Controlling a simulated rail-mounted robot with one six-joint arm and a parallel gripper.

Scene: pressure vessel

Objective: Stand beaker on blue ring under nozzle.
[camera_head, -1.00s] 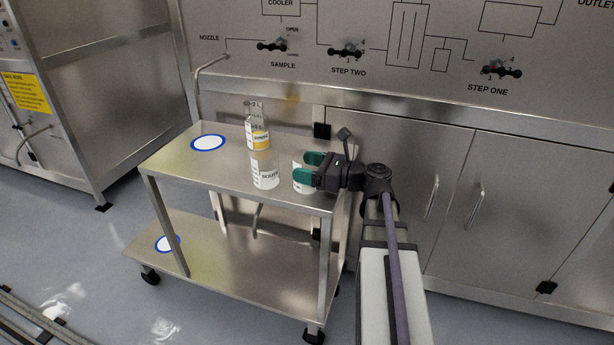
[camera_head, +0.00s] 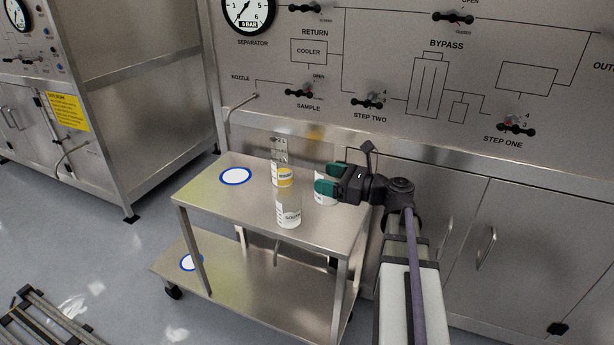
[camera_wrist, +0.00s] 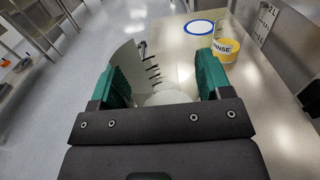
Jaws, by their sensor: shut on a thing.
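My gripper (camera_head: 327,180) has green fingers and is shut on a clear beaker with a white label (camera_head: 325,196), at the right end of the cart top. In the wrist view the beaker (camera_wrist: 165,97) is between the fingers (camera_wrist: 162,88), with dark graduation marks on its glass. Its base is partly hidden, so I cannot tell its exact height above the top. The blue ring (camera_head: 236,176), around a white disc, lies empty on the left part of the cart top; the wrist view shows it ahead (camera_wrist: 199,27). The nozzle (camera_head: 241,103) projects from the panel behind.
A yellow-labelled rinse beaker (camera_head: 284,178) and a white-labelled beaker (camera_head: 288,214) stand on the steel cart top (camera_head: 222,205) between gripper and ring. Another blue ring (camera_head: 192,262) lies on the lower shelf. The panel wall (camera_head: 380,140) rises behind.

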